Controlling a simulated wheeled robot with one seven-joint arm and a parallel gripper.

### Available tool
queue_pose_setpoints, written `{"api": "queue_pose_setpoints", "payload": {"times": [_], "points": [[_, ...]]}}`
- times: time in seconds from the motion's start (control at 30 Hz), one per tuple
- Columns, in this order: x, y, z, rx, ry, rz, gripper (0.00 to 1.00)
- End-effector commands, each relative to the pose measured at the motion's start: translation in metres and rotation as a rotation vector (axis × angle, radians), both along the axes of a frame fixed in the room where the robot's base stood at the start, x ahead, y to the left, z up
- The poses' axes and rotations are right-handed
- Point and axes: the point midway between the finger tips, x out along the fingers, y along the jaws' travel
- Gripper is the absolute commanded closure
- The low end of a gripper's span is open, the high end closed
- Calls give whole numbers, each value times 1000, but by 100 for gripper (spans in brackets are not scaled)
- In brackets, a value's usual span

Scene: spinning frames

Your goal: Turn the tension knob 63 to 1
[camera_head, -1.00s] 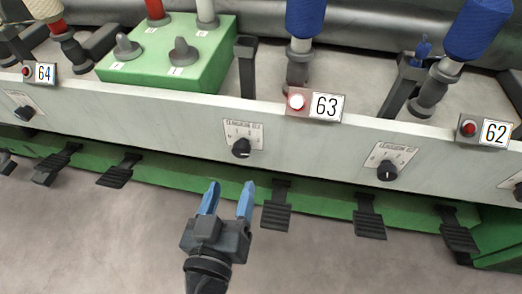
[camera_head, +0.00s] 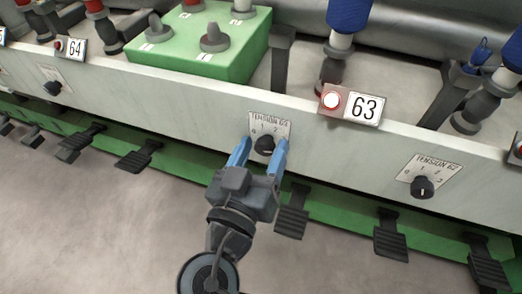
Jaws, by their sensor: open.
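The tension knob 63 (camera_head: 264,145) is a small black dial on a white plate (camera_head: 270,124) marked "TENSION 63" with numbers around it. The plate is on the pale front rail. My gripper (camera_head: 261,151) is open, its two blue fingers pointing up at the rail. One finger is at the left of the knob and the other at its right. I cannot tell whether they touch the knob. The knob's lower part is close behind the gripper, and its pointer setting is too small to read.
A "63" sign with a lit lamp (camera_head: 333,100) is above right. The tension 62 knob (camera_head: 422,187) is further right on the same rail. A green box with knobs (camera_head: 203,63) stands above. Black pedals (camera_head: 292,213) stick out below the rail. Grey floor is open in front.

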Motion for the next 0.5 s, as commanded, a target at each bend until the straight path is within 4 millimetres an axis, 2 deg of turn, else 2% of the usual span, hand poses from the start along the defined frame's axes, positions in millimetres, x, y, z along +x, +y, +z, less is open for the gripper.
{"api": "queue_pose_setpoints", "payload": {"times": [0.17, 0.5], "points": [[0, 0, 0, 0, 0, 0, 41], [0, 0, 0, 0, 0, 0, 74]]}}
